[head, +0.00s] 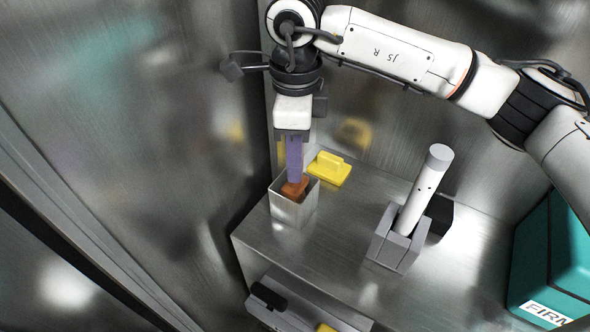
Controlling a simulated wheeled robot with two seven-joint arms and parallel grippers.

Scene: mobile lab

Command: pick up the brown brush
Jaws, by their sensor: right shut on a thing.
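The brown brush (295,188) shows as a small orange-brown piece inside an open square metal container (291,212) on the metal counter. My right gripper (295,178) points down into the container from above, with its purple fingers together. The fingers are shut on the brown brush at its visible top. The lower part of the brush is hidden by the container's walls. My left gripper is not in view.
A white cylindrical tool (424,190) leans in a grey holder (395,247). A teal case (545,260) stands at the right. The counter (320,245) is clear between container and holder.

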